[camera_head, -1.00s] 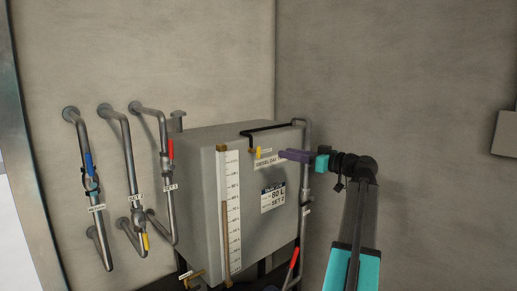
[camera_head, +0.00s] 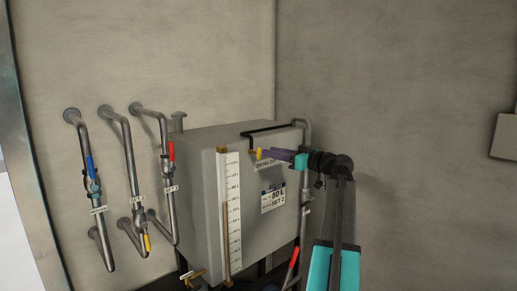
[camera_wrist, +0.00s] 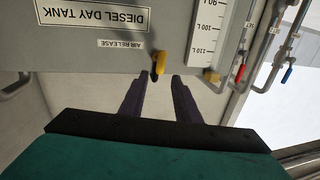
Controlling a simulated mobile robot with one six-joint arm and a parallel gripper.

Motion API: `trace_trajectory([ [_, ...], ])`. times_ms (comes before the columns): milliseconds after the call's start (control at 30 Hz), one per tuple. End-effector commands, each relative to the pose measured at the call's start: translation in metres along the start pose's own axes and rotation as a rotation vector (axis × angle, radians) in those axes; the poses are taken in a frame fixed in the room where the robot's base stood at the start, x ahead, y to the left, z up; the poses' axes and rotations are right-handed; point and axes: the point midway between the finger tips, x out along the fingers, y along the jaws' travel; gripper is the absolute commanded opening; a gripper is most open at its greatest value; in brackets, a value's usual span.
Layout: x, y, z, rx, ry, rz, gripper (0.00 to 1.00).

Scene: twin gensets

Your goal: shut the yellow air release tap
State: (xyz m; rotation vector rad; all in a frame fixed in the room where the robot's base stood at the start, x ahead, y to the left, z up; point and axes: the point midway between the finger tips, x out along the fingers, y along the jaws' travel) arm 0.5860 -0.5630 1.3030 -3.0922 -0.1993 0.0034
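The yellow air release tap (camera_head: 259,153) is a small lever on the upper front of the grey diesel day tank (camera_head: 201,190). In the wrist view the tap (camera_wrist: 160,63) hangs beside the AIR RELEASE label (camera_wrist: 121,44), and the picture is upside down. My gripper (camera_head: 266,154) has purple fingers and comes in from the right at the tap's height. In the wrist view my gripper (camera_wrist: 159,78) is open, its two fingers apart and empty.
A white level gauge (camera_head: 233,205) runs down the tank front, left of the tap. Pipes with blue, yellow and red-handled valves (camera_head: 171,150) stand at the left. A red lever (camera_head: 293,258) is low at the right. A black pipe (camera_head: 268,128) crosses above the tap.

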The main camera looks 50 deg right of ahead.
Motion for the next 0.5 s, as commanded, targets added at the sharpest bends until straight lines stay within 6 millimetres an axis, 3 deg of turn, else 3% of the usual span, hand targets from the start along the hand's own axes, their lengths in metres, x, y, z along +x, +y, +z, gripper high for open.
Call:
trace_trajectory([
  [300, 0.046, 0.000, -0.002, 0.000, -0.001, -0.001, 0.30],
  [500, 0.063, 0.001, -0.001, 0.000, 0.000, 0.001, 0.30],
])
